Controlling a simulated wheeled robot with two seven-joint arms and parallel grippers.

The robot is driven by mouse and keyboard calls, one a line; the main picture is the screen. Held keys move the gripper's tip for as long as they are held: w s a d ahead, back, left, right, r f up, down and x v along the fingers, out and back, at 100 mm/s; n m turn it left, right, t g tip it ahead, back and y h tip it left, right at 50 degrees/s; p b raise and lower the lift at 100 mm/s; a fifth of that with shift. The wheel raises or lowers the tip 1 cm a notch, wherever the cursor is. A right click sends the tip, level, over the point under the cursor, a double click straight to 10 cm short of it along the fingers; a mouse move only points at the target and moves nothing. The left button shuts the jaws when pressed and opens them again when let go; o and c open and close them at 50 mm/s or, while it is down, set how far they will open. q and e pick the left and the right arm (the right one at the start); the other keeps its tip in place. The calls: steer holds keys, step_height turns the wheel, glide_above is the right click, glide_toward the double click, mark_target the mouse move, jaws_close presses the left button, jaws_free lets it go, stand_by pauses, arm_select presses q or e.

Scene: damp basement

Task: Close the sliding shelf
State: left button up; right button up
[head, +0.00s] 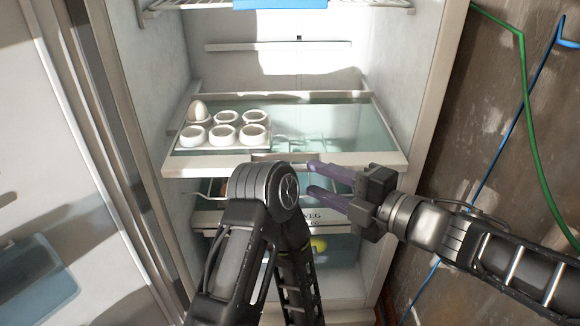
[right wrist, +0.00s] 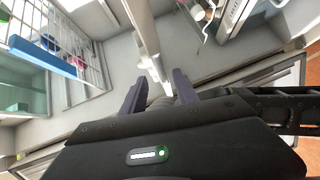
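The sliding shelf (head: 345,125) is a glass panel with a pale frame inside the open fridge. Its front edge (head: 385,163) sticks out toward me. My right gripper (head: 311,178) is at this front edge in the head view, with its purple fingers apart, one near the edge and one lower. In the right wrist view the gripper (right wrist: 158,88) has a clear gap between its fingers. A pale bar runs toward this gap; I cannot tell whether the fingers touch it. My left gripper is not in view.
A white egg holder (head: 225,137) with one egg stands on the shelf's left side. Below is a drawer with a label reading VEG (head: 312,216). A wire rack with a blue item (head: 280,3) is above. The open fridge door (head: 60,170) is at left. Green and blue cables hang at right.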

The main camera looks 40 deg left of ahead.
steer(key=a, duration=0.2)
steer(key=a+b, duration=0.1)
steer(key=a, duration=0.1)
steer(key=a+f+b, duration=0.1)
steer(key=a, duration=0.1)
steer(key=shift+w+a+f, duration=0.1)
steer(key=shift+w+a, duration=0.1)
steer(key=shift+w, duration=0.2)
steer(key=shift+w+a+b, duration=0.1)
steer(key=shift+a+b, duration=0.2)
steer(key=shift+a, duration=0.3)
jaws_close()
stand_by(0.6)
